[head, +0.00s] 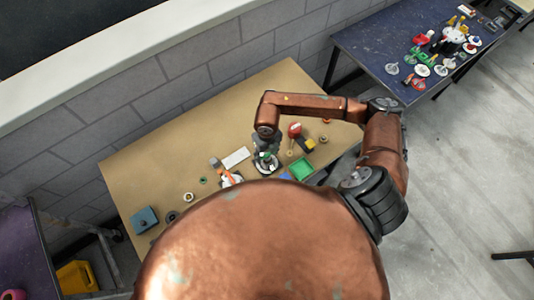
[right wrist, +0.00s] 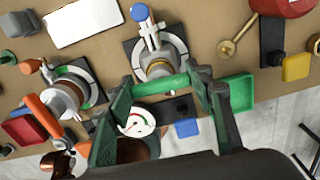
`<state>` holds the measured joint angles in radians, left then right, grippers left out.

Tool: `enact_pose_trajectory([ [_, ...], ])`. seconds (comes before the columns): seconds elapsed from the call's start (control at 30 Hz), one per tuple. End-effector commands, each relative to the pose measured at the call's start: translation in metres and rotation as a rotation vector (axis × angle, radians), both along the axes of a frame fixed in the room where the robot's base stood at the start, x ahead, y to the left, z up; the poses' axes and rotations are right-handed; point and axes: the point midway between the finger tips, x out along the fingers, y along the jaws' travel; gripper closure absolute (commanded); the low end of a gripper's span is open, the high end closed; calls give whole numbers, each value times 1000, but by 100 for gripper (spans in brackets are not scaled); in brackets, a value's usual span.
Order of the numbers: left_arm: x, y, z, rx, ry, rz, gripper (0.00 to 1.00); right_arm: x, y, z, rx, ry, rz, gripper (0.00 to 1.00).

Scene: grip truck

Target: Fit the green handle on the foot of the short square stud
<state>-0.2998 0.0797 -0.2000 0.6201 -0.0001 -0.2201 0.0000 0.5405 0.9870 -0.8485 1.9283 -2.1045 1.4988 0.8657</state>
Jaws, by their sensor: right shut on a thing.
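The green handle (right wrist: 160,86) lies crosswise between the fingers of my right gripper (right wrist: 160,88) in the right wrist view. My right gripper (head: 267,160) is shut on it and is over the middle of the bench in the head view. Just beyond the handle stands a metal valve fitting (right wrist: 156,62) on a black and white base, with a blue ball at its top end. The short square stud cannot be clearly told apart on it. Whether the handle touches the fitting is unclear. My left gripper does not show.
A second valve with an orange lever (right wrist: 50,105) stands at left. A white-faced gauge (right wrist: 136,121) shows between my fingers. A green tray (head: 300,168), a white plate (head: 235,158) and a blue box (head: 145,220) lie on the tan bench (head: 150,165). Bare bench lies toward the wall.

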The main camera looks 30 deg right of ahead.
Motion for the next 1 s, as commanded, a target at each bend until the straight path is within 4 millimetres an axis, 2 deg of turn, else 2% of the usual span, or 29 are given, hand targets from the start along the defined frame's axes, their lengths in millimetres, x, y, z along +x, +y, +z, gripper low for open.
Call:
enact_pose_trajectory([
  [0.1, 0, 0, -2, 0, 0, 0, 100, 0, 0, -2, 0, 0, 0, 78],
  [0.13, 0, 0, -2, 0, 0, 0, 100, 0, 0, -2, 0, 0, 0, 52],
  [0.4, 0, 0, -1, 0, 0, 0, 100, 0, 0, -1, 0, 0, 0, 33],
  [0.6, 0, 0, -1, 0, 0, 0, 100, 0, 0, -1, 0, 0, 0, 32],
  [0.8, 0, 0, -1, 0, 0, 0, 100, 0, 0, -1, 0, 0, 0, 20],
  [1.0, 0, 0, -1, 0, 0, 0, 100, 0, 0, -1, 0, 0, 0, 20],
])
